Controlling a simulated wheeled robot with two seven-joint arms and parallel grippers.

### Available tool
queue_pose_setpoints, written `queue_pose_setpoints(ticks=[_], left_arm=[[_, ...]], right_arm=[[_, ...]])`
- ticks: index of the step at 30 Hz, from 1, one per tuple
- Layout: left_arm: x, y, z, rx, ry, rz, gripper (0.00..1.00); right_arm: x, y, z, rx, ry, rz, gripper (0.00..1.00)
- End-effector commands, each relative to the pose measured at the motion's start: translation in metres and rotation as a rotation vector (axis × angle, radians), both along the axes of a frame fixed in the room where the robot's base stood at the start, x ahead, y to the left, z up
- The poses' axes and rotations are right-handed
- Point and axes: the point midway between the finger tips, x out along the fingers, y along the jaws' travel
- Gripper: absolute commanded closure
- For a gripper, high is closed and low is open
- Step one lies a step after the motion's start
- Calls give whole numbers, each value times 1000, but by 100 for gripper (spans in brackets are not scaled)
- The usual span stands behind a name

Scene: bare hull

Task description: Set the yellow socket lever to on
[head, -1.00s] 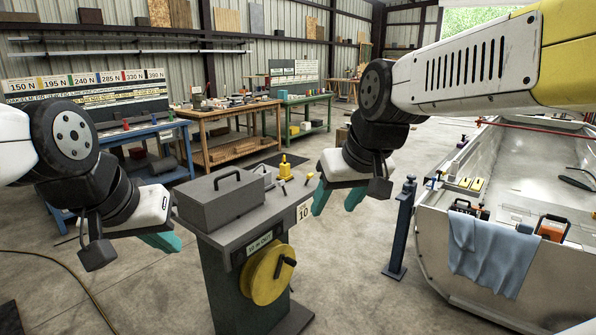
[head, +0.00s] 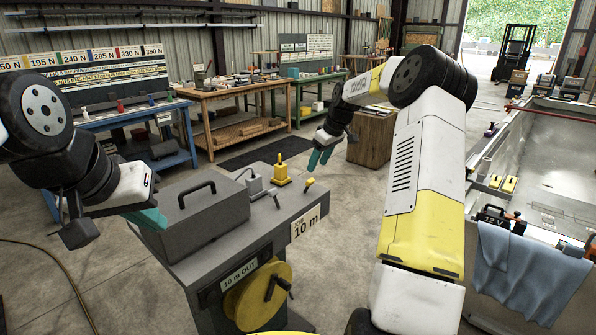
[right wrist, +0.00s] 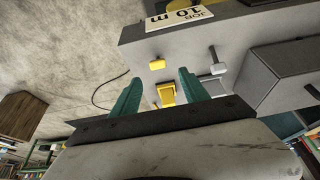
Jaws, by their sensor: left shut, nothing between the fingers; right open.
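The yellow socket (head: 281,174) stands on the grey bench top, with its small yellow lever (head: 309,182) near the bench's right edge. In the right wrist view the yellow lever (right wrist: 157,64) shows beyond the fingertips and the yellow socket (right wrist: 167,95) shows between the fingers. My right gripper (head: 318,158) is open and empty, apart from the lever, above and behind it in the head view; its teal fingers also show in the right wrist view (right wrist: 160,78). My left gripper (head: 150,218) is shut and empty, left of the grey box. I cannot tell the lever's setting.
A grey socket (head: 254,184) and its pale lever (head: 273,196) sit left of the yellow pair. A grey box with a handle (head: 207,213) fills the bench's left part. A yellow hand wheel (head: 250,300) is on the front. A boat hull (head: 545,190) stands at right.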

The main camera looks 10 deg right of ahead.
Motion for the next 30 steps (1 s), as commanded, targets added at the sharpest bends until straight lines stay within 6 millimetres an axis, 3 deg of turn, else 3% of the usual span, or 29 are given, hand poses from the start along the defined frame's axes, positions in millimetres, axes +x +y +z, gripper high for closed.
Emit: queue_pose_setpoints(ticks=[16, 28, 30], left_arm=[[0, 0, 0, 0, 0, 0, 100], [0, 0, 0, 0, 0, 0, 100], [0, 0, 0, 0, 0, 0, 100]], right_arm=[[23, 14, -67, 5, 1, 3, 47], [27, 16, -76, 4, -1, 2, 47], [27, 16, -76, 4, -1, 2, 57]])
